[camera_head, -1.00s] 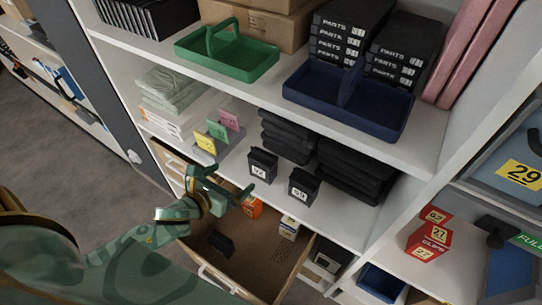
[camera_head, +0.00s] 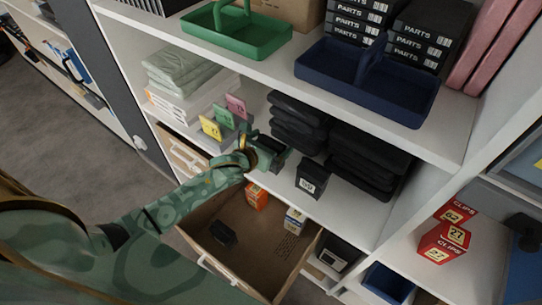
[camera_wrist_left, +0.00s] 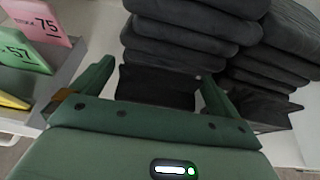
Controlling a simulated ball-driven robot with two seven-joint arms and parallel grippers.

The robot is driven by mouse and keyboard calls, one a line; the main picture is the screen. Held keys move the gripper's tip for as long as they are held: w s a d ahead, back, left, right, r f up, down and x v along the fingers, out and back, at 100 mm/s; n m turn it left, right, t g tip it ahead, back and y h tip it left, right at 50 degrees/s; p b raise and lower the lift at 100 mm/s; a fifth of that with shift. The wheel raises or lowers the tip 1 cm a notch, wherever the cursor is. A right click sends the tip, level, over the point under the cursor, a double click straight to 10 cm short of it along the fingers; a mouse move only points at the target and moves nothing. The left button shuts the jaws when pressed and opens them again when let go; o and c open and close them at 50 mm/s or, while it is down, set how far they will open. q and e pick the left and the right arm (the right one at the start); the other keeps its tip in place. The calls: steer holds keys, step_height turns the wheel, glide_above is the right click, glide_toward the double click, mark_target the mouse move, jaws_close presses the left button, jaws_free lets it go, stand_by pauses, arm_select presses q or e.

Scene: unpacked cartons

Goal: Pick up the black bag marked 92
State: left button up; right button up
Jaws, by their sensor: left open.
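A small black bag (camera_wrist_left: 157,88) stands on the middle shelf, between the spread fingers of my left gripper (camera_wrist_left: 157,76) in the left wrist view. The green jaws are open on either side of it; I cannot tell whether they touch it. In the head view my left gripper (camera_head: 273,148) covers most of this bag, and its label is hidden. A second small black bag (camera_head: 312,178) with a white label stands just to the right near the shelf edge; its number is too small to read surely. My right gripper is not in view.
Stacks of folded black cloth (camera_head: 298,125) are close behind the bags. Coloured number cards (camera_wrist_left: 38,30) stand to the left. An open drawer (camera_head: 262,238) with small boxes lies below. The upper shelf holds a green caddy (camera_head: 238,35) and a blue caddy (camera_head: 368,80).

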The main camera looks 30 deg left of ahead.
arm_select(q)
steer(key=shift+w+f, duration=0.1)
steer(key=shift+w, duration=0.1)
steer(key=shift+s, duration=0.1)
steer(key=c, duration=1.3)
